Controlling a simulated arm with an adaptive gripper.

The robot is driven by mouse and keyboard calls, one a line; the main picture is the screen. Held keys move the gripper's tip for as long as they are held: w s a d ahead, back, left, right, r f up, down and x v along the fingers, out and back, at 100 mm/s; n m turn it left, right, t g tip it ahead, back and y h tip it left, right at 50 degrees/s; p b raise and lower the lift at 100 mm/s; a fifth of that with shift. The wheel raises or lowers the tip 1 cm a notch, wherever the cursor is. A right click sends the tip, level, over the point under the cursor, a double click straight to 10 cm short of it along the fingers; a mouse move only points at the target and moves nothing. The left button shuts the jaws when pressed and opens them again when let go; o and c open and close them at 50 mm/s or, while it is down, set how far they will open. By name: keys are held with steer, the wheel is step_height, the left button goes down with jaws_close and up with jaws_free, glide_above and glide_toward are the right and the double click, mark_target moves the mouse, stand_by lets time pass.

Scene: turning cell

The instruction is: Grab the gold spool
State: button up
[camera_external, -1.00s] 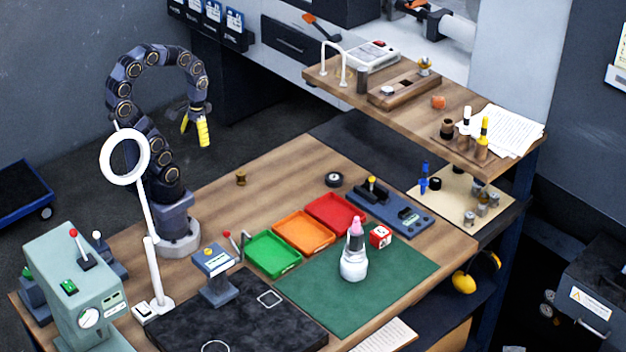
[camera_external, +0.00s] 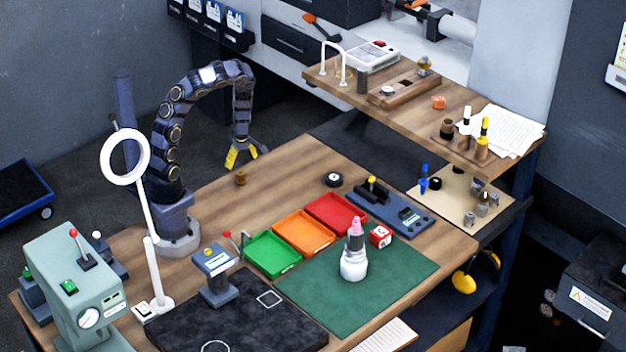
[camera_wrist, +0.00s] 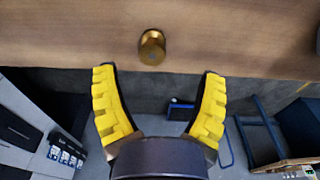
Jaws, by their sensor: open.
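The gold spool (camera_external: 240,178) stands on the wooden table near its back edge, to the right of my arm's base in the external view. In the wrist view the gold spool (camera_wrist: 152,47) shows at the top centre, beyond and roughly between my fingertips. My gripper (camera_external: 244,158) hangs above the table's back edge, just above and behind the spool in the picture. In the wrist view my gripper (camera_wrist: 158,85) has its two yellow fingers spread wide with nothing between them. The spool is apart from the fingers.
Green (camera_external: 273,254), orange (camera_external: 304,233) and red (camera_external: 336,214) trays lie to the right of the spool. A black round part (camera_external: 333,180) sits near the back edge. A ring lamp (camera_external: 126,157) stands left. The wood around the spool is clear.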

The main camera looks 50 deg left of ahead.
mark_target(241, 173)
steer(key=shift+a+f, duration=0.3)
steer(key=shift+f, duration=1.15)
steer(key=shift+w+a+f, duration=0.15)
steer(key=shift+a+f, duration=0.1)
steer(key=shift+f, duration=0.65)
steer(key=shift+w+a+f, duration=0.15)
steer(key=shift+a+f, duration=0.15)
steer(key=shift+f, duration=0.65)
steer(key=shift+w+a+f, duration=0.15)
steer(key=shift+a+f, duration=0.1)
steer(key=shift+f, duration=0.65)
steer(key=c, duration=1.2)
